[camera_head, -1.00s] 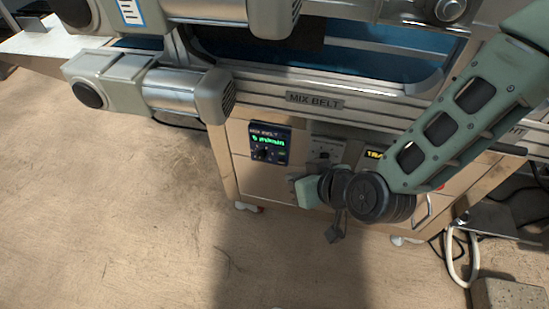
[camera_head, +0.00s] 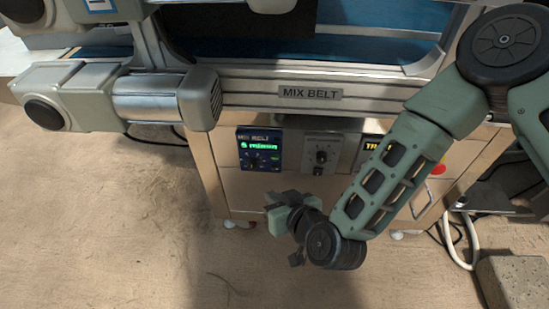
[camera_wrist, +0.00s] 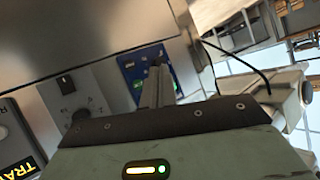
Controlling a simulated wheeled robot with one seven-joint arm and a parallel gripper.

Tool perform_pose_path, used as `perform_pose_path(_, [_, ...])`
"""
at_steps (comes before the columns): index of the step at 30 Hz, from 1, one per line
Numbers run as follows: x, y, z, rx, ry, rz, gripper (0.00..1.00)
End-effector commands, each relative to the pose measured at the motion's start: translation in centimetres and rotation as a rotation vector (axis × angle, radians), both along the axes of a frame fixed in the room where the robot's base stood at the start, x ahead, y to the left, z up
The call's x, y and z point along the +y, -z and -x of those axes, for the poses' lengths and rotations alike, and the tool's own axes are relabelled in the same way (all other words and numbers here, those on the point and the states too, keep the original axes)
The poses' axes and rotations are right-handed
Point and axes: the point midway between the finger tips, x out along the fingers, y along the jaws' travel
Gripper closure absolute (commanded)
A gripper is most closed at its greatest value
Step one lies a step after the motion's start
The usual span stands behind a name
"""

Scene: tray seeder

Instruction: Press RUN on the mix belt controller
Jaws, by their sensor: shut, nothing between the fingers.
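The mix belt controller (camera_head: 259,149) is a small dark blue panel with a green lit display and a knob, at the left of the cabinet front under the MIX BELT plate (camera_head: 311,93). It also shows in the wrist view (camera_wrist: 140,73), partly hidden behind my fingers. I cannot make out the RUN button. My gripper (camera_head: 277,205) is below and slightly right of the controller in the head view, apart from it. In the wrist view my gripper (camera_wrist: 158,72) has its fingers together and empty, pointing toward the panel.
A grey knob unit (camera_head: 321,155) sits right of the controller, with another panel with yellow lettering (camera_head: 372,146) beyond it. A motor (camera_head: 120,97) juts out above left. A concrete block (camera_head: 513,281) lies at lower right. The floor in front is clear.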

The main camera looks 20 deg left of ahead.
Motion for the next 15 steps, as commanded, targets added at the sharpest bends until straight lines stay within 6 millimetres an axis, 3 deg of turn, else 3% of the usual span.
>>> perform_pose_path(15, [1.5,0.0,-6.2,-0.002,0.001,-0.002,1.00])
